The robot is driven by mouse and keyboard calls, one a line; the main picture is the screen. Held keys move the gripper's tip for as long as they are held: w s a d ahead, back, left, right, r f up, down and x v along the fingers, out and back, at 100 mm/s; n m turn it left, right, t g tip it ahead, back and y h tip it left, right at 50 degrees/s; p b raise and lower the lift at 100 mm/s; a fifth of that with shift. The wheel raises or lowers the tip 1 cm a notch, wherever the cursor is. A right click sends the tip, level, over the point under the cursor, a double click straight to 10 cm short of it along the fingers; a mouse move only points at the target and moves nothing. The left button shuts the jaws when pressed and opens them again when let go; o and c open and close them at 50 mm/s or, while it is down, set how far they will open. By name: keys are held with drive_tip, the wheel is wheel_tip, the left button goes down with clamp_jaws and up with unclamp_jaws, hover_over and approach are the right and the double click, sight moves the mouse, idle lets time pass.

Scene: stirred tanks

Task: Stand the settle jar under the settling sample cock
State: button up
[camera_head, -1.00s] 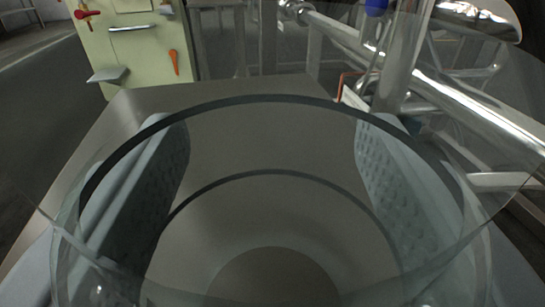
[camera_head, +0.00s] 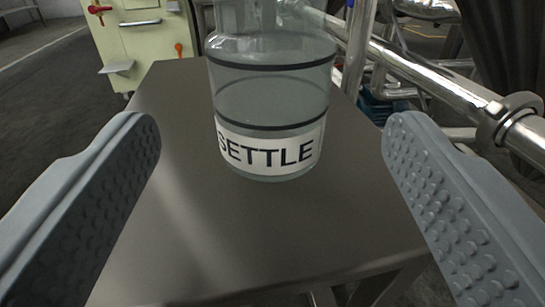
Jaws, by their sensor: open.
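The settle jar (camera_head: 272,101) is clear glass with dark rings and a white label reading "SETTLE". It stands upright on a dark grey metal table (camera_head: 200,235), and its top is cut off by the upper picture edge. My gripper (camera_head: 272,128) is open and empty, with one ribbed grey finger low on each side of the picture. The jar is beyond the fingertips, apart from both fingers, roughly centred between them. I cannot make out the settling sample cock, so I cannot tell whether the jar is under it.
Shiny steel pipes (camera_head: 440,85) run down the right side behind the table. A pale green cabinet (camera_head: 145,42) with red and orange handles stands at the back left. The table's near part is bare, and open floor (camera_head: 50,90) lies to the left.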

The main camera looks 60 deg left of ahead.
drive_tip(key=shift+v, duration=1.55)
